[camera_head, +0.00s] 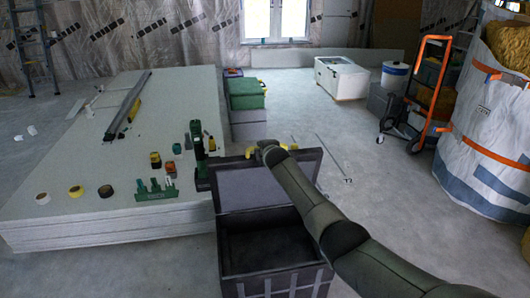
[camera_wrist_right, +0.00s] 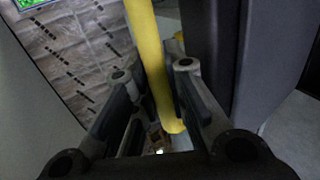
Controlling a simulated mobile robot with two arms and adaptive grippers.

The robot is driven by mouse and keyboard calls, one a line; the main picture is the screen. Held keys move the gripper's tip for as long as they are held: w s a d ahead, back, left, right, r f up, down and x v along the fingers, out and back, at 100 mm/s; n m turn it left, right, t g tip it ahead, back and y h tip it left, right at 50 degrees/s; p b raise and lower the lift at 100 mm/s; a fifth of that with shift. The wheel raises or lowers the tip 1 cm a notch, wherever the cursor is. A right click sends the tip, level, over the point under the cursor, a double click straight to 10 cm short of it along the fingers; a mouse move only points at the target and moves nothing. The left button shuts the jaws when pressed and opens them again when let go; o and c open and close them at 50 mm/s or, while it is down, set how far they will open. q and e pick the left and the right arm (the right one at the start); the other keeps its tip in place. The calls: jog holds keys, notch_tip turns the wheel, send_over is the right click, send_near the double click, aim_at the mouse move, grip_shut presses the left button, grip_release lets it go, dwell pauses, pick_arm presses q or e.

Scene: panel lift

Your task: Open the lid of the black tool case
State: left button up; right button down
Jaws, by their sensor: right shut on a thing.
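The black tool case (camera_head: 230,262) stands on the floor at the bottom middle of the head view. Its lid (camera_head: 243,189) is raised, standing roughly upright at the back, and the dark inside shows and looks empty. My right arm reaches in from the right, across the case's right side, hiding part of it. My right gripper (camera_head: 265,149) is at the lid's top edge, shut on the yellow handle (camera_head: 250,152). In the right wrist view the yellow handle (camera_wrist_right: 150,60) runs between the two fingers (camera_wrist_right: 152,95), beside the dark lid (camera_wrist_right: 208,50). My left gripper is not in view.
A stack of pale panels (camera_head: 110,218) lies left of the case, with tools and tape rolls on top. Behind are a green box (camera_head: 246,95) and a white box (camera_head: 341,78). An orange hand truck (camera_head: 432,95) and a large white bag (camera_head: 490,135) stand right. The floor between is mostly clear.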

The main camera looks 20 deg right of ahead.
jog(key=shift+w, duration=0.1)
jog(key=c, duration=1.5)
grip_release()
jog(key=shift+o, duration=0.2)
jog(key=shift+s, duration=0.2)
